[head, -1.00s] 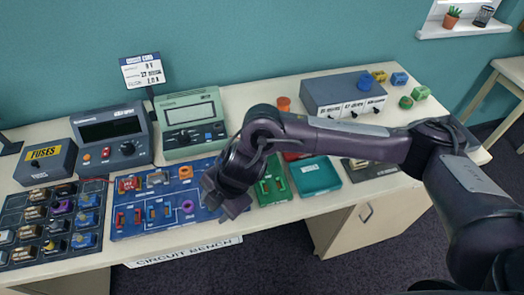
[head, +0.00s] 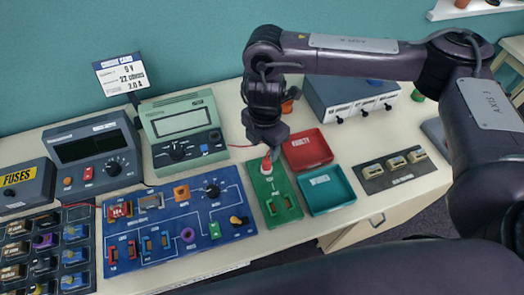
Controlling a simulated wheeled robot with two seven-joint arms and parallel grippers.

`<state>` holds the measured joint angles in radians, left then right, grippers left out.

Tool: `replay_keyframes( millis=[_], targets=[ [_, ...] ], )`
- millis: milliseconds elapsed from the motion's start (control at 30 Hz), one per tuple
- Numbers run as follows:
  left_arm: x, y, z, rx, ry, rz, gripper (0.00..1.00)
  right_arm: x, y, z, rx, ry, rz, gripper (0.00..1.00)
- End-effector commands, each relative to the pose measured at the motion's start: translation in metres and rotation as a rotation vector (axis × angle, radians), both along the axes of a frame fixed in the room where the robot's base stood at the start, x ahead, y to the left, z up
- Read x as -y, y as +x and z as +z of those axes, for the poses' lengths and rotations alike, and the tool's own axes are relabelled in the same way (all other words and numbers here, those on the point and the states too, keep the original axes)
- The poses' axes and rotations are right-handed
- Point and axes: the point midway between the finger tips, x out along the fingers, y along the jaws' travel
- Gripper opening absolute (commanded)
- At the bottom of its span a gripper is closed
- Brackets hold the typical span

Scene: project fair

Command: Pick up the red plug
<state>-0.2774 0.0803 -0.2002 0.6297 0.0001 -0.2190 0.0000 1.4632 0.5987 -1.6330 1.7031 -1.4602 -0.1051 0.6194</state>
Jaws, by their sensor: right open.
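The red plug (head: 267,165) stands on the green board (head: 283,207), near its far end, in the head view. My right gripper (head: 267,151) points down directly above the plug. Its jaws are open, and its tips are at or just over the plug's top. I cannot tell whether they touch it or reach around it. The gripper hides part of the plug's upper end. My left gripper is not in view.
A red tray (head: 309,163) and a teal tray (head: 345,193) lie right of the green board. The blue circuit board (head: 170,254) is on its left. The green meter (head: 183,123) stands behind. A grey box with switches (head: 345,97) is at back right.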

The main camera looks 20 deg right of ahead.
Motion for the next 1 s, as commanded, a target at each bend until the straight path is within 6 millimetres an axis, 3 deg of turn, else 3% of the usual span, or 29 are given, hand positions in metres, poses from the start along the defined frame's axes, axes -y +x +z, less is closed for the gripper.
replay_keyframes(
  millis=[400, 633, 800, 933, 1000],
  targets=[
    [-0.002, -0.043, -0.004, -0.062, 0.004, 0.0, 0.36, 0.003, 0.001, -0.043, -0.007, 0.001, -0.003, 0.49],
    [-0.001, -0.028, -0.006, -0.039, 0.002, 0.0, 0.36, 0.005, 0.003, -0.072, -0.004, 0.0, 0.001, 0.49],
    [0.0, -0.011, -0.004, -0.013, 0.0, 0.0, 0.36, 0.005, 0.004, -0.076, -0.001, 0.0, 0.001, 0.49],
    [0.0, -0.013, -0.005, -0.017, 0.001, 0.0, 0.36, 0.006, 0.004, -0.076, -0.001, 0.0, 0.001, 0.49],
    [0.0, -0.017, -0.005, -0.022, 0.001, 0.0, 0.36, 0.005, 0.004, -0.076, -0.001, 0.0, 0.001, 0.43]
  ],
)
